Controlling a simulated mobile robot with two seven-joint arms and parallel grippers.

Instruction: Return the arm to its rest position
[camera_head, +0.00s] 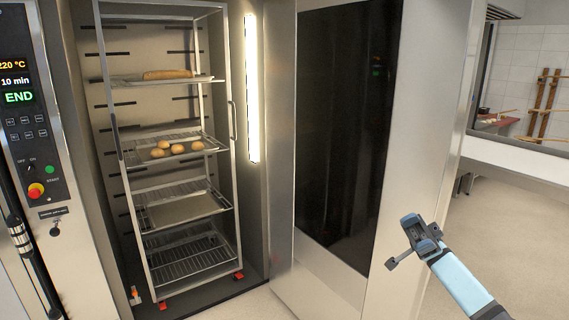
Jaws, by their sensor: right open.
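My right gripper (398,246) is at the lower right of the head view, at the end of a light blue arm. It is open and empty. It is in front of the oven door's right side, apart from the rack. My left gripper is not in view.
The oven door (345,140) stands open. Inside the oven, a wheeled rack (233,190) holds a long loaf (167,74) on an upper shelf and several rolls (160,152) below. A control panel (20,130) reading END is at left. Floor (500,225) at right is clear.

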